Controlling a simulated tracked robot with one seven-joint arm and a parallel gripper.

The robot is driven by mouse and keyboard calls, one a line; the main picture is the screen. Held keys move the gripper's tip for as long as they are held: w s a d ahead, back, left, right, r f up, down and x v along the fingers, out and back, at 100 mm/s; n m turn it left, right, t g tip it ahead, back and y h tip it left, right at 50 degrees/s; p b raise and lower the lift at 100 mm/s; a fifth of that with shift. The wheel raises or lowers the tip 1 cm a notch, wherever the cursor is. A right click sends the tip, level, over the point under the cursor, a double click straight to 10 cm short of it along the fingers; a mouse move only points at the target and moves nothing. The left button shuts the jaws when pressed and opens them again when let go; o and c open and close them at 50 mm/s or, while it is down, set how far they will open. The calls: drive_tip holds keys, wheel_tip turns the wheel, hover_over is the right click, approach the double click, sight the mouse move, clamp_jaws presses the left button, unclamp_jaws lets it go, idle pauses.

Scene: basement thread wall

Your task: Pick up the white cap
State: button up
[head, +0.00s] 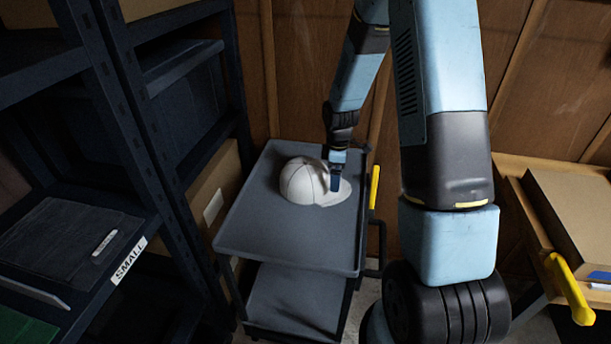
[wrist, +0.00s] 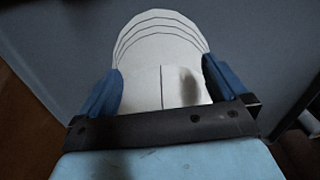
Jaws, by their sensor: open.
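The white cap (head: 303,180) sits upright on the top shelf of a grey cart (head: 262,232), its brim pointing right. My gripper (head: 336,186) is over the cap's right side, where the brim meets the crown. In the wrist view, my gripper (wrist: 162,88) is open, with one blue finger on each side of the white cap (wrist: 160,48). The brim with its curved stitch lines shows beyond the fingers. The black gripper bar hides the near part of the cap. I cannot tell whether the fingers touch the cap.
A dark shelf rack (head: 120,130) stands close on the cart's left, with a "SMALL" label (head: 129,261). A yellow handle (head: 374,187) is at the cart's right edge. A wooden bench (head: 540,215) with a cardboard box stands at the right. The cart top around the cap is clear.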

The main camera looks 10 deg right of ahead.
drive_tip(key=shift+d+f, duration=0.2)
drive_tip(key=shift+f, duration=2.2)
drive_tip(key=c, duration=0.7)
